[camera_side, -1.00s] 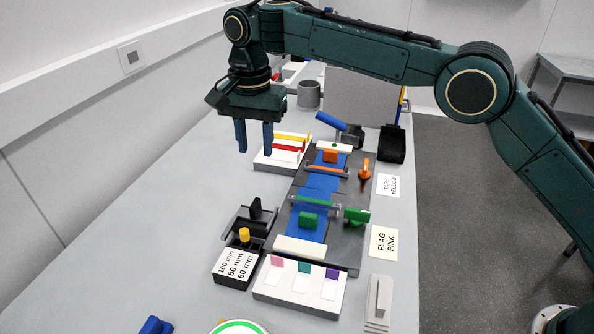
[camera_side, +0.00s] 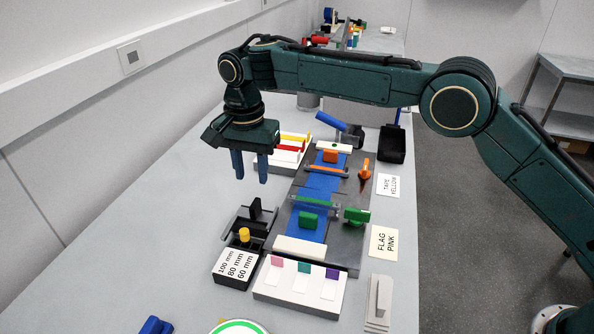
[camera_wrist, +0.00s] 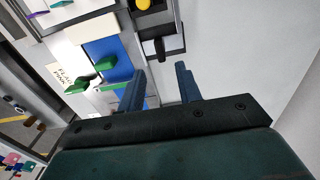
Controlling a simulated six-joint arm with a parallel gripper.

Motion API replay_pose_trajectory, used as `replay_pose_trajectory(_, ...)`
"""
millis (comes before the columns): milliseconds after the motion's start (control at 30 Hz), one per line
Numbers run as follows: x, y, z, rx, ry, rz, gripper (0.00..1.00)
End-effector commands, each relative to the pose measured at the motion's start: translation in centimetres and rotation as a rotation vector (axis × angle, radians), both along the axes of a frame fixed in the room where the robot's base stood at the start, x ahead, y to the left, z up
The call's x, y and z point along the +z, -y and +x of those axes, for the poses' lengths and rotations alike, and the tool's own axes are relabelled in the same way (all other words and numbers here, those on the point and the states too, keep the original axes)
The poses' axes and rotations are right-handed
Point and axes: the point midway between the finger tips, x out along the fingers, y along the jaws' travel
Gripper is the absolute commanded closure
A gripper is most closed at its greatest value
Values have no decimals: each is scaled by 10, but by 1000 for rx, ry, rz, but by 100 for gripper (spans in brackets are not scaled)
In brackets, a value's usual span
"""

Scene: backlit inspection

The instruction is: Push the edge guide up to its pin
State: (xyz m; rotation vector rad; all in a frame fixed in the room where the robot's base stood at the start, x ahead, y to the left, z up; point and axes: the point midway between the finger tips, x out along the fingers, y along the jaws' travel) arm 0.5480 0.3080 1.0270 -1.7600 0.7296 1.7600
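What looks like the edge guide is a dark piece with an upright black tab (camera_side: 256,208), on a grey base left of the blue-strip fixture. It also shows in the wrist view (camera_wrist: 159,46). A yellow pin (camera_side: 244,234) stands at the back of a black block (camera_side: 232,282) labelled 100, 80 and 60 mm, just in front of the guide. The pin shows at the top of the wrist view (camera_wrist: 143,4). My gripper (camera_side: 250,181) is open and empty, in the air behind the guide and apart from it. Both blue fingers show in the wrist view (camera_wrist: 160,86).
The fixture (camera_side: 345,240) carries a blue strip (camera_side: 320,187), green and orange clamps and a cream bar (camera_side: 299,246). A white tray with coloured flags (camera_side: 298,291) lies in front. A rack of coloured strips (camera_side: 282,165) stands behind. The table left of the guide is clear.

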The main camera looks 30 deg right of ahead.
Motion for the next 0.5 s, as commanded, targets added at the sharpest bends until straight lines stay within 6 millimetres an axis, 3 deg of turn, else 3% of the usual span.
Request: replay_pose_trajectory(500,-76,0,0,0,-1,-1,65)
